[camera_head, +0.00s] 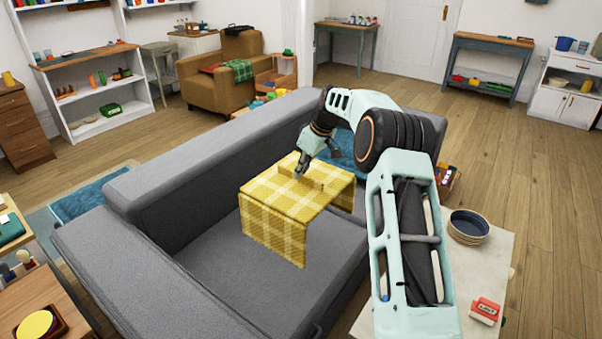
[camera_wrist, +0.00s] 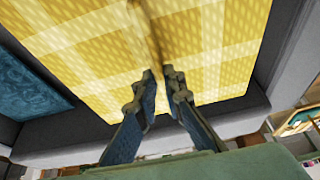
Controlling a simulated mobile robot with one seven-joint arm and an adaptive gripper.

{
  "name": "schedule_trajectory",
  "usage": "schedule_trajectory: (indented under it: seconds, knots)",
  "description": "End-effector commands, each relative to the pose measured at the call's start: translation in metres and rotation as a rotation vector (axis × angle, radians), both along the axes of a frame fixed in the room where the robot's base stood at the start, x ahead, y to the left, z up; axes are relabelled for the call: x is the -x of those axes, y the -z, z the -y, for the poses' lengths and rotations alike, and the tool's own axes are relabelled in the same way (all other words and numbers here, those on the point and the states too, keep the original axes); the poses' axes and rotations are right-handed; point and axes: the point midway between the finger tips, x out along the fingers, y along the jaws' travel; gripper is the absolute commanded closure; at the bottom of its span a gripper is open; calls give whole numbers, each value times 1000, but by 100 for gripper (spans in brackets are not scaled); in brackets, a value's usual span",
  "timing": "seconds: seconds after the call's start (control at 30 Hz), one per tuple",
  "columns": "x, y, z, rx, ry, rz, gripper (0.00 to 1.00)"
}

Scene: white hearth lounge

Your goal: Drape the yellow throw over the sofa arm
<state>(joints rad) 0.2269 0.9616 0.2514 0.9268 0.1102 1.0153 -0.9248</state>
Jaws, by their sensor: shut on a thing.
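The yellow plaid throw (camera_head: 285,208) hangs from my gripper (camera_head: 302,170) above the grey sofa (camera_head: 190,195). Its top is spread flat and its front part hangs down over the seat. In the wrist view the throw (camera_wrist: 95,50) fills the upper part, with a pinched fold running between the fingertips of my gripper (camera_wrist: 163,78). My gripper is shut on this fold. The near sofa arm (camera_head: 160,275) is bare, in front and to the left of the throw. The far sofa arm is partly hidden behind my arm.
A blue cushion or cloth (camera_head: 343,150) lies on the sofa behind my gripper. A pale table (camera_head: 478,262) with a dark bowl (camera_head: 468,226) stands at the right. A wooden table (camera_head: 40,290) stands at the lower left. Wood floor (camera_head: 480,140) is clear at the back right.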

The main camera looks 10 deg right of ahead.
Motion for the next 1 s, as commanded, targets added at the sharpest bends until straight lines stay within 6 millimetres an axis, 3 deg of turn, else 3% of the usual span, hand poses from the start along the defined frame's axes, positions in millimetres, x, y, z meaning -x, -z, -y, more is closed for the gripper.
schedule_trajectory:
  seconds: [0.1, 1.0]
  knots:
    - [-1, -18, 0, 0, 0, 4, 100]
    - [-1, -101, 0, 0, 1, 4, 100]
